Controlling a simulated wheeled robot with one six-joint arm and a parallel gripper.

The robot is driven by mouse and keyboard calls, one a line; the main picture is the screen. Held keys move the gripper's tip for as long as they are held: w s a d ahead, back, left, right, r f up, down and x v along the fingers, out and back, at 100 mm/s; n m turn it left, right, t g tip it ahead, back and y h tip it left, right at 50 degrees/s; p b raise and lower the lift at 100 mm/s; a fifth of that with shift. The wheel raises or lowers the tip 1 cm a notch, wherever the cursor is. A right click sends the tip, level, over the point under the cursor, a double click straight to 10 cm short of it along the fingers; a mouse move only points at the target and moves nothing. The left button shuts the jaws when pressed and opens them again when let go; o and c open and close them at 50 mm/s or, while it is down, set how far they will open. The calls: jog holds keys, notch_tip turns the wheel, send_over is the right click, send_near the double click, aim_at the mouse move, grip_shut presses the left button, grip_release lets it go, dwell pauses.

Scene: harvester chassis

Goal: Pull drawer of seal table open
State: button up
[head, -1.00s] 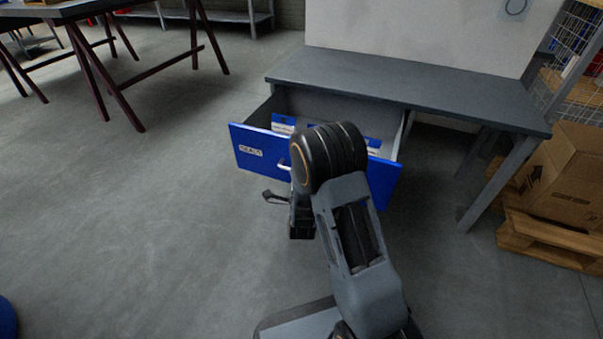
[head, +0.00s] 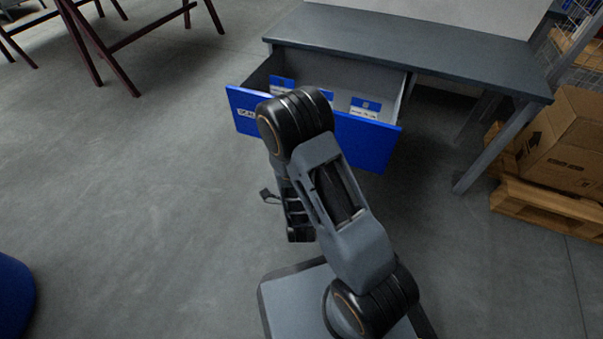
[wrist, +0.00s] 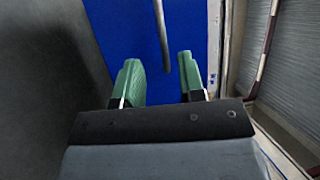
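The seal table (head: 420,58) has a dark grey top. Its blue drawer (head: 365,146) stands pulled well out, with the inside showing. In the wrist view the blue drawer front (wrist: 110,25) lies ahead of my gripper (wrist: 158,66). The grey bar handle (wrist: 162,38) ends in the gap between the green fingertips, nearer the right one. The fingers are apart and not closed on the handle. In the head view my arm covers the handle, and only one finger (head: 269,196) of my gripper shows, below the drawer front.
Blue-and-white labelled packs (head: 366,107) are in the drawer. A cardboard box (head: 568,140) on a wooden pallet (head: 545,203) stands right of the table. A trestle (head: 90,50) is at the upper left, and a blue object (head: 12,290) at the lower left. The floor at left is clear.

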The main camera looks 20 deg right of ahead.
jog(key=shift+p+v, duration=1.05)
jog(key=shift+v, duration=0.3)
jog(key=w+a+r+n+g+y+p, duration=0.1)
jog(key=w+r+n+g+y+p, duration=0.15)
jog(key=r+p, duration=0.55)
jog(key=w+r+n+g+y+p, duration=0.1)
jog(key=r+n+g+p, duration=0.2)
jog(key=r+p, duration=0.5)
jog(key=w+a+r+n+g+y+p, duration=0.1)
jog(key=w+r+n+g+y+p, duration=0.15)
jog(key=r+p, duration=0.65)
jog(key=s+d+r+n+g+p, duration=0.1)
jog(key=s+r+n+p, duration=0.3)
jog(key=r, duration=0.6)
jog(key=s+d+r+n+g+p, duration=0.1)
jog(key=s+r+n+g+p, duration=0.3)
jog(key=s+r, duration=0.3)
jog(key=s+d+r+n+g+p, duration=0.1)
jog(key=s+r+n+p, duration=0.3)
jog(key=r, duration=0.9)
jog(key=shift+s+d+n+g+p, duration=0.35)
jog(key=shift+s+g+p, duration=0.45)
jog(key=shift+s, duration=0.35)
